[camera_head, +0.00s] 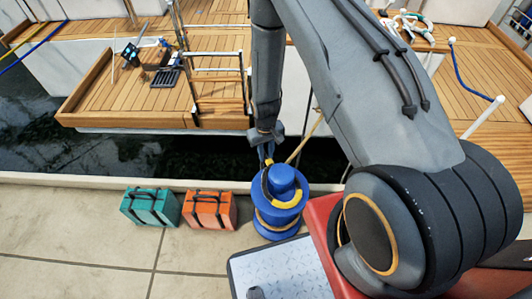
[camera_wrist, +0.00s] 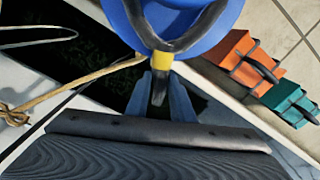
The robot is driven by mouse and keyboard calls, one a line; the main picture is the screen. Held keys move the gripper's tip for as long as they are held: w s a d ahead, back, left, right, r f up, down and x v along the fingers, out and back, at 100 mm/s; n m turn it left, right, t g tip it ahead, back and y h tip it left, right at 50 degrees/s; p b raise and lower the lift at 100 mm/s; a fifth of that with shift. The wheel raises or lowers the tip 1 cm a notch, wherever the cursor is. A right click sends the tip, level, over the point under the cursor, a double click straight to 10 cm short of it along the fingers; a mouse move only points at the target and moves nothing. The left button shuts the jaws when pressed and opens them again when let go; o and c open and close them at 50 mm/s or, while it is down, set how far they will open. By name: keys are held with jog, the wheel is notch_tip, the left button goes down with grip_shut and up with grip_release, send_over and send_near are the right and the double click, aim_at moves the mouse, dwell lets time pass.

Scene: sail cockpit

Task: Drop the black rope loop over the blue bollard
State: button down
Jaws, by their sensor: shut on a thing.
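The blue bollard (camera_head: 282,222) stands upright on the quay, and its top fills the upper middle of the wrist view (camera_wrist: 190,15). My gripper (camera_head: 266,158) points down at the bollard's far left side, and its fingers (camera_wrist: 161,88) are shut on the black rope loop (camera_wrist: 203,28) near a yellow band. In the wrist view the loop curves across the bollard's blue top. In the head view its dark side (camera_head: 265,182) lies left of the knob, with a yellow stretch in front. It looks around the knob; whether it is lowered or hangs above, I cannot tell.
Orange (camera_head: 210,209) and teal (camera_head: 150,206) cases stand left of the bollard. A tan rope (camera_wrist: 85,80) runs close to my gripper, and tan rope also wraps the bollard's lower part. Dark water separates the quay edge from the wooden deck (camera_head: 130,100).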

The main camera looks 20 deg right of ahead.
jog(key=c, duration=1.5)
grip_release()
jog(key=shift+o, duration=0.2)
jog(key=shift+r+p, duration=0.35)
jog(key=shift+r, duration=3.55)
jog(key=shift+r, duration=0.1)
jog(key=s+r+p, duration=0.3)
jog(key=s+r, duration=0.1)
jog(key=r, duration=0.8)
jog(key=s+d+r+m+p, duration=0.1)
jog(key=s+r+p, duration=0.25)
jog(key=r, duration=0.75)
jog(key=s+r+p, duration=0.2)
jog(key=s+r, duration=0.3)
jog(key=r, duration=0.7)
jog(key=s+r+p, duration=0.3)
jog(key=s+r, duration=0.5)
jog(key=s, duration=0.1)
jog(key=shift+d+r, duration=0.35)
jog(key=shift+d, duration=0.1)
